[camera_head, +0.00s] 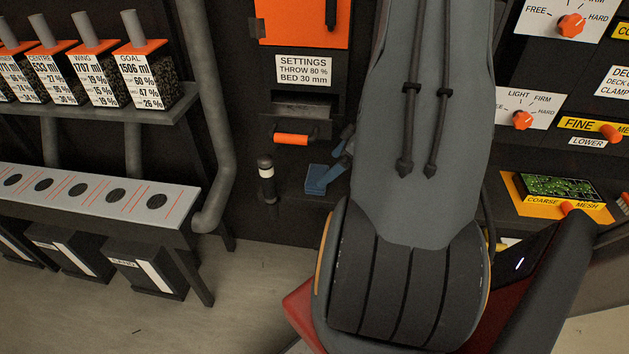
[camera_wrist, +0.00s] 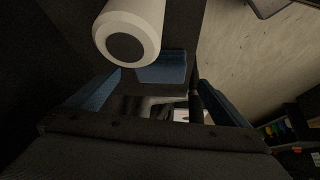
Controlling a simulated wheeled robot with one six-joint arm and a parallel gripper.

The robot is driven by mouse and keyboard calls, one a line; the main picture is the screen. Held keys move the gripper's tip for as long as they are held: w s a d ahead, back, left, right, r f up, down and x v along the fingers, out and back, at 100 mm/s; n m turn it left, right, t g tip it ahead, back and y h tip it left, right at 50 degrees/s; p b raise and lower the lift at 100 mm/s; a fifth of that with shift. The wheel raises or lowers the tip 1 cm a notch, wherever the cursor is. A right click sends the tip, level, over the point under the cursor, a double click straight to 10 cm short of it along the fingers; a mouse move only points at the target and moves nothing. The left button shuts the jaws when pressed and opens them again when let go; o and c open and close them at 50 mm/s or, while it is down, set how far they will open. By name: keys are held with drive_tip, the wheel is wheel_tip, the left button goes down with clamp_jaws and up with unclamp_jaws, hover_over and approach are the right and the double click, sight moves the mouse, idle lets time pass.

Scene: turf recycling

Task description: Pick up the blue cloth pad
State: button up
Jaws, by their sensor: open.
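The blue cloth pad (camera_head: 316,182) lies on a dark ledge below the settings label in the head view. In the wrist view the pad (camera_wrist: 163,66) shows as a blue block ahead, between the two finger lines. My gripper (camera_head: 342,153) has blue fingers and is open beside the pad's right side, very close to it. In the wrist view its fingers (camera_wrist: 158,88) stand wide apart with nothing held. Whether a finger touches the pad I cannot tell. My arm hides the area to the right of the gripper.
A black and white cylinder (camera_head: 266,180) stands left of the pad; its pale end (camera_wrist: 128,38) looms close in the wrist view. An orange handle (camera_head: 291,139) sits above the ledge. A grey pipe (camera_head: 221,130) and sample rack (camera_head: 100,195) stand left. Open floor (camera_head: 240,300) lies below.

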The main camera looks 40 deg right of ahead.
sight(319, 175)
drive_tip(key=x, duration=0.6)
drive_tip(key=shift+w+a, duration=0.15)
drive_tip(key=c, duration=1)
